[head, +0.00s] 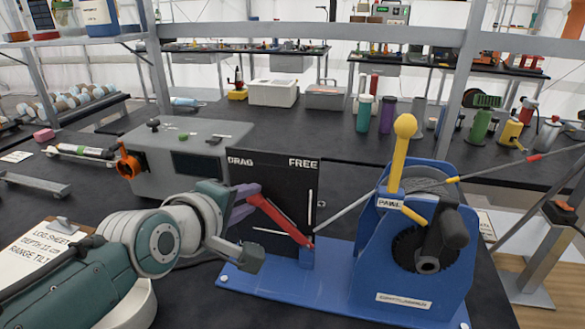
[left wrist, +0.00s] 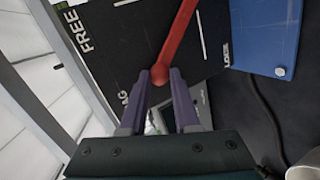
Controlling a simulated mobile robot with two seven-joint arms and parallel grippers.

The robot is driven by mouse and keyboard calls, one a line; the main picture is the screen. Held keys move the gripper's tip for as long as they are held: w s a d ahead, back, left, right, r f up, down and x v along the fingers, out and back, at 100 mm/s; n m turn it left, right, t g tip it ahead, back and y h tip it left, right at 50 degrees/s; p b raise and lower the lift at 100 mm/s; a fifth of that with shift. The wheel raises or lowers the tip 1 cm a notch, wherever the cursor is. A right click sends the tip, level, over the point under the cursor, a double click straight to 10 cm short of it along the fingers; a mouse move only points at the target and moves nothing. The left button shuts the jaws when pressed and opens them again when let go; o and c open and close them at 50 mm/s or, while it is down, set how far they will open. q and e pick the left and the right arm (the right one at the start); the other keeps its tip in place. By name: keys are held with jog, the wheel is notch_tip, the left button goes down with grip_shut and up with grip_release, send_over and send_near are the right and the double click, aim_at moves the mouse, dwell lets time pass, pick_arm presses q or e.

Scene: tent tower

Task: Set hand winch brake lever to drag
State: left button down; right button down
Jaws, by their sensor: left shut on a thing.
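The hand winch (head: 405,265) stands on a blue base plate at right of centre. Its red brake lever (head: 280,218) slants up and left from a blue pivot block, in front of a black panel (head: 262,180) marked DRAG at upper left and FREE at upper right. My left gripper (head: 247,203) is shut on the lever's outer end. In the left wrist view its purple fingers (left wrist: 160,88) close around the red rounded tip (left wrist: 160,74). The tip lies beside the DRAG lettering, partly hidden by a finger; LOCK shows to the right. My right gripper is not in view.
A yellow pawl lever (head: 398,155) and a black crank handle (head: 447,232) stand on the winch. A grey box (head: 185,150) sits behind my left arm. A clipboard (head: 45,250) lies at the left. Bottles and cans stand behind the winch.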

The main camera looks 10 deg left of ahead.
pick_arm(q)
jog(key=c, duration=0.6)
grip_release()
jog(key=shift+c, duration=0.2)
jog(key=shift+s+r, duration=0.15)
jog(key=shift+s, duration=0.15)
jog(key=p+v, duration=0.3)
jog(key=v, duration=0.6)
jog(key=shift+s+a+r, duration=0.1)
